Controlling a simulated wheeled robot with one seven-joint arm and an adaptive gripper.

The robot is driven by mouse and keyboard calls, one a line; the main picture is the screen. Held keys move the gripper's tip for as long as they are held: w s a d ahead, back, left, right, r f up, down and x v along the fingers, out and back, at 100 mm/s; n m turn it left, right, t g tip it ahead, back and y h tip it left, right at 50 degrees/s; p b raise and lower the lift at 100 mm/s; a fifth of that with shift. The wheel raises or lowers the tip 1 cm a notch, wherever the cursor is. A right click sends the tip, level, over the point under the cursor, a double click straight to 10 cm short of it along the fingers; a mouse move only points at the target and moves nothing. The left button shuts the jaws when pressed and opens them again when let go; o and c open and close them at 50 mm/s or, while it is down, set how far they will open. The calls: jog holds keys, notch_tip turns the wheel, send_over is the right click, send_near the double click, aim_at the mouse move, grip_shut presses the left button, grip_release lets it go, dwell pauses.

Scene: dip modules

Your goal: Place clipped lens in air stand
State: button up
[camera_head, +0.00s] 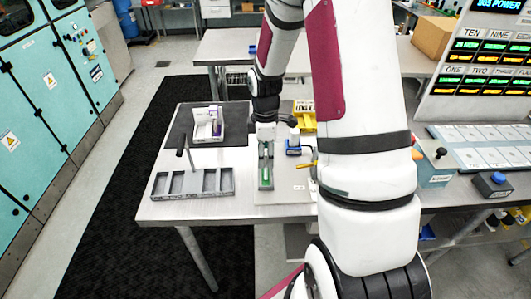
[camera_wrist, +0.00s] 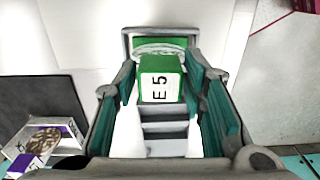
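A green block marked E5 (camera_wrist: 161,80) sits between the fingers of my gripper (camera_wrist: 161,72) in the wrist view. A clear rounded edge, likely the lens, shows at its top (camera_wrist: 160,49). The teal finger pads stand close on both sides; the frames do not show whether they press on it. Grey stepped parts and a green-lined frame (camera_wrist: 158,32) lie near the block. In the head view my gripper (camera_head: 265,122) points down over a pale stand with a green part (camera_head: 265,176), which I take for the air stand. The lens is not clear there.
A grey slotted tray (camera_head: 193,184) lies left of the stand. A dark mat (camera_head: 180,130) carries a white box with purple sides (camera_head: 208,124), also in the wrist view (camera_wrist: 45,143). A blue device (camera_head: 294,146) and yellow bins (camera_head: 304,113) stand close on the right.

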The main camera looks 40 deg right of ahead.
jog(key=shift+r, duration=0.1)
notch_tip(320, 180, up, 12)
jog(key=b, duration=0.1)
jog(key=s+a+r+m+t+h, duration=0.1)
jog(key=s+a+r+m, duration=0.1)
jog(key=s+a+r, duration=0.3)
jog(key=s+a+r+m+t, duration=0.1)
jog(key=a+r+m, duration=0.25)
jog(key=r, duration=0.25)
jog(key=s+a+r+m+t+y, duration=0.1)
jog(key=s+a+r+m+t, duration=0.2)
jog(key=s, duration=0.8)
jog(key=a+r+m, duration=0.2)
jog(key=a, duration=0.2)
jog(key=shift+a+m+t, duration=0.3)
jog(key=shift+m, duration=0.05)
jog(key=shift+w+f+b, duration=0.6)
jog(key=shift+f+b, duration=0.05)
jog(key=shift+b, duration=0.05)
